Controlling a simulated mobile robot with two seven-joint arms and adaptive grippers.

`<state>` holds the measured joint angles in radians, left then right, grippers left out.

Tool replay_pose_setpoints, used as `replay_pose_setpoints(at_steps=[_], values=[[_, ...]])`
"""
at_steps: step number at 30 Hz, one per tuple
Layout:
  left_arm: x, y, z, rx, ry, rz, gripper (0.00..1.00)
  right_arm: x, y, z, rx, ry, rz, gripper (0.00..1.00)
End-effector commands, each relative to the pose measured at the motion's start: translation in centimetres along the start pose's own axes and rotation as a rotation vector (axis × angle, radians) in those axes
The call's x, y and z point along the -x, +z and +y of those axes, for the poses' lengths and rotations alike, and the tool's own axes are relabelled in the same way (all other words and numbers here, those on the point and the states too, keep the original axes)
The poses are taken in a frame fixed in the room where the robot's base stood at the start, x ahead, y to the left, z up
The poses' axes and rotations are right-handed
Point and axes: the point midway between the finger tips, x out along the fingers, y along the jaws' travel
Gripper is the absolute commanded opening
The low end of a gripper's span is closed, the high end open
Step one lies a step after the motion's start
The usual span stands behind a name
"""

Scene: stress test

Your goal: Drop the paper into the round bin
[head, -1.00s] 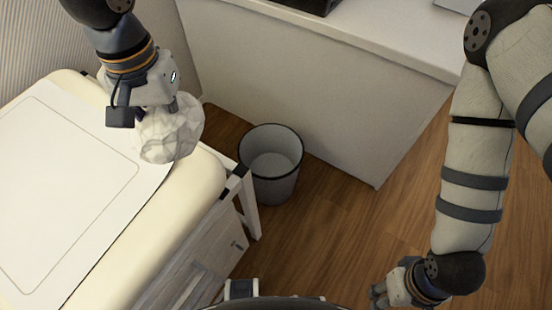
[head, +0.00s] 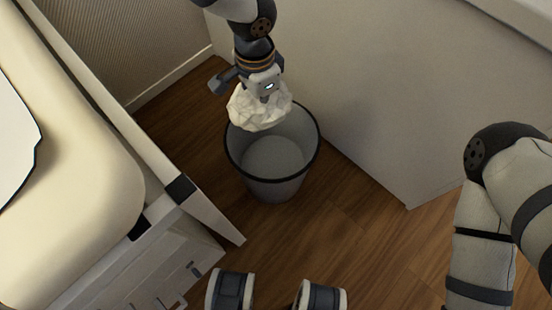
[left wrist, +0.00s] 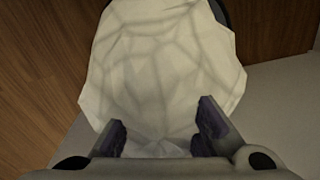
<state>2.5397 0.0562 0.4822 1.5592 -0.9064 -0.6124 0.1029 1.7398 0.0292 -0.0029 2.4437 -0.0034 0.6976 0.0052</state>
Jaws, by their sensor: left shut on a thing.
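The paper (head: 258,108) is a crumpled, off-white ball. My left gripper (head: 265,92) is shut on it and holds it from above, at the back left part of the round bin's rim in the head view. The round bin (head: 275,186) is grey with a dark rim and stands upright on the floor; its visible inside looks empty. In the left wrist view the paper (left wrist: 160,70) sits between the two fingers (left wrist: 160,135) and hides most of the bin; a dark piece of rim shows behind it.
A cream padded table (head: 80,190) with a white leg (head: 212,215) stands left of the bin. A pale cabinet or desk panel (head: 400,110) rises behind and right of it. Wooden floor (head: 345,225) lies clear in front and to the right.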

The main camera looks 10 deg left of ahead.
Motion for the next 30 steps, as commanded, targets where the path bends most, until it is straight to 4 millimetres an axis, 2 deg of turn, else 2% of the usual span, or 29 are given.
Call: replay_pose_setpoints(at_steps=[1, 6, 11, 21, 29, 30], values=[[-2.3, -0.6, -0.6, -0.018, 0.008, -0.003, 0.00, -1.5, -0.5, 0.0, 0.001, 0.001, -0.019, 0.40], [-3.6, -1.7, -2.0, -0.062, 0.001, 0.000, 0.00, -2.4, -0.8, 0.0, 0.001, 0.002, -0.032, 0.40], [-4.3, -1.8, -2.2, -0.069, -0.001, 0.001, 0.00, -2.9, -0.9, 0.0, 0.002, 0.002, -0.039, 0.40], [-9.2, -1.8, -2.1, -0.067, 0.001, -0.001, 0.00, -5.6, -1.7, -0.2, 0.006, 0.001, -0.079, 0.40], [-9.2, -1.8, -2.2, -0.066, -0.003, 0.003, 0.00, -5.6, -1.7, -0.3, 0.007, 0.001, -0.080, 0.40], [-9.1, -1.8, -2.2, -0.066, -0.003, 0.003, 0.17, -5.6, -1.7, -0.3, 0.007, 0.001, -0.080, 0.40]])
